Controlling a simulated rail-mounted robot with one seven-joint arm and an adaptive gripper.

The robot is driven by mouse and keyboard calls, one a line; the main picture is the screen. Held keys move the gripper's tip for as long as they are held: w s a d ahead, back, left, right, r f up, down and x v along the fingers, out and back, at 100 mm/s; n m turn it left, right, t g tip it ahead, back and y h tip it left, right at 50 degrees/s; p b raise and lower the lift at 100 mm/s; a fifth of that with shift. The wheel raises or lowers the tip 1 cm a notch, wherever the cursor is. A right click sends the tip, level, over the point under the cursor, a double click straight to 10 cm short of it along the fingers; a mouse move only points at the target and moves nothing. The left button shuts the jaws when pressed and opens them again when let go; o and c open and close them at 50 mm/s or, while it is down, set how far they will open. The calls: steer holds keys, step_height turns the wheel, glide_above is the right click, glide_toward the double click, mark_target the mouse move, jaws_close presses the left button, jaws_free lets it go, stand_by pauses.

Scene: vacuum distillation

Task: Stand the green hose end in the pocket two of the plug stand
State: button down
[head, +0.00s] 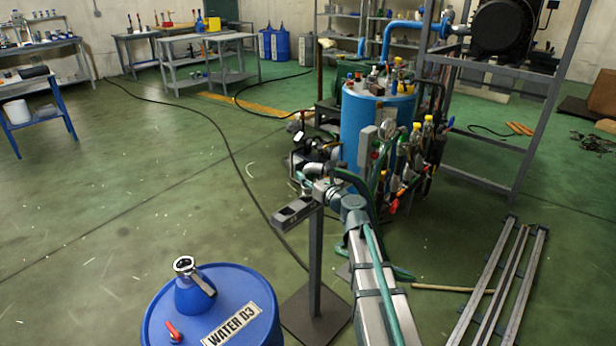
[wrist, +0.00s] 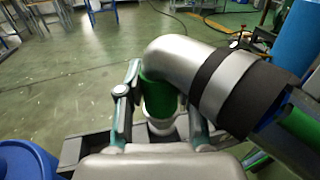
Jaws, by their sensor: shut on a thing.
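In the wrist view my gripper (wrist: 162,95) is shut on the green hose end (wrist: 160,98), a green sleeve below a silver elbow (wrist: 180,55) with black bands. The sleeve points down between the fingers, with a pale ring under it. The plug stand's dark top (wrist: 85,150) lies below and behind the fingers. In the head view the plug stand (head: 315,255) is a grey post on a square base, with a box-shaped top. My gripper (head: 328,190) is at the right end of that top. Pocket two and the hose tip's contact with it are hidden.
A blue WATER D3 drum (head: 215,305) with a blue flask (head: 195,290) on it stands left of the stand. A blue cylinder (head: 375,125) crowded with bottles and fittings stands behind. Metal rails (head: 500,285) lie at right. Open floor (head: 120,190) stretches left.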

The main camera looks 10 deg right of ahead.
steer(key=shift+f+b, duration=1.65)
steer(key=shift+f, duration=0.65)
stand_by(0.5)
steer(key=c, duration=0.7)
jaws_free()
steer(key=shift+r, duration=0.1)
steer(key=v, duration=1.2)
